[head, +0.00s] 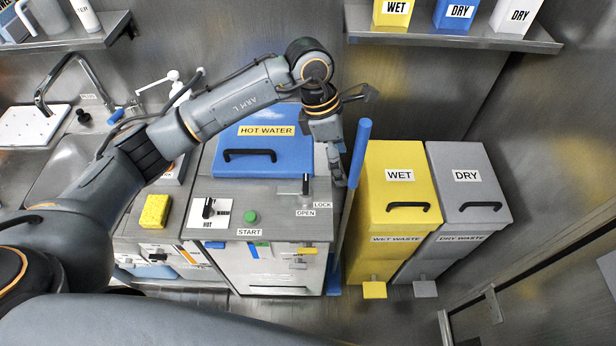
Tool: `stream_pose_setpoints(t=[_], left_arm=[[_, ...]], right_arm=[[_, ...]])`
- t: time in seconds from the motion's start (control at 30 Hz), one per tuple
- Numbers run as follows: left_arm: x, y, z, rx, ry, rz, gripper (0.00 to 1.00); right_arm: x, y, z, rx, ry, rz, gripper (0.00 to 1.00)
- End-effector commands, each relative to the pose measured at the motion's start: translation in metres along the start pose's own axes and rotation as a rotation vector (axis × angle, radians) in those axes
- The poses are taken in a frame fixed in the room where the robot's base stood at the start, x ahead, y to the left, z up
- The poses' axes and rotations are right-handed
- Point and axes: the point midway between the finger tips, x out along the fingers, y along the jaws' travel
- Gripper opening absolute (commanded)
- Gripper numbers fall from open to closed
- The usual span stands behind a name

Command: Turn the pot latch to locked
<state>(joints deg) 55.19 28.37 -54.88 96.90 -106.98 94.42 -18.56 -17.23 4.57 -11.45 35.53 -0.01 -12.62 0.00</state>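The hot water pot (285,160) has a blue lid with a black handle, and the lid is down. Its latch (306,186) is a small dark upright piece at the right front of the lid, just behind the OPEN label (305,213). The LOCK label (322,204) is to the right of it. I cannot tell exactly which label the latch points to. My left gripper (338,178) hangs fingers down just right of the latch, seemingly apart from it. Its fingers are too small and edge-on to tell whether they are open. My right gripper is out of view.
A blue upright pole (357,165) stands close right of my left gripper. Yellow WET (390,240) and grey DRY (455,225) bins are beyond it. A HOT knob (208,208), green START button (250,216) and yellow sponge (155,211) are left of the latch.

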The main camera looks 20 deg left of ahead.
Motion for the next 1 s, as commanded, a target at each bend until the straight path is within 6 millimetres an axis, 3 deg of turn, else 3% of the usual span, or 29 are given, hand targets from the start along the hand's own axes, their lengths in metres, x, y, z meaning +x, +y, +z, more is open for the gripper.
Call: stream_pose_setpoints(t=[0.1, 0.2, 0.33, 0.47, 0.8, 1.0], left_arm=[[-0.024, 0.028, -0.04, -0.011, 0.201, 0.092, 0.77], [-0.034, 0.037, -0.056, -0.02, 0.279, 0.122, 0.77], [-0.029, 0.039, -0.063, -0.024, 0.301, 0.126, 0.77], [-0.01, 0.04, -0.068, -0.024, 0.299, 0.122, 0.77], [0.058, 0.049, -0.088, -0.024, 0.297, 0.121, 0.77], [0.085, 0.052, -0.096, -0.023, 0.294, 0.123, 0.77]], right_arm=[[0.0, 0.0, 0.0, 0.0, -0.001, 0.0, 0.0], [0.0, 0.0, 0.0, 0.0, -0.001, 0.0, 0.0], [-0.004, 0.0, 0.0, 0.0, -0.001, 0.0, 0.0], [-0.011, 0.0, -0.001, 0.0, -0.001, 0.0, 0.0], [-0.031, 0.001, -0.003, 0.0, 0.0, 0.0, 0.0], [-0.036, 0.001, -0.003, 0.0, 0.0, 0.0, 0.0]])
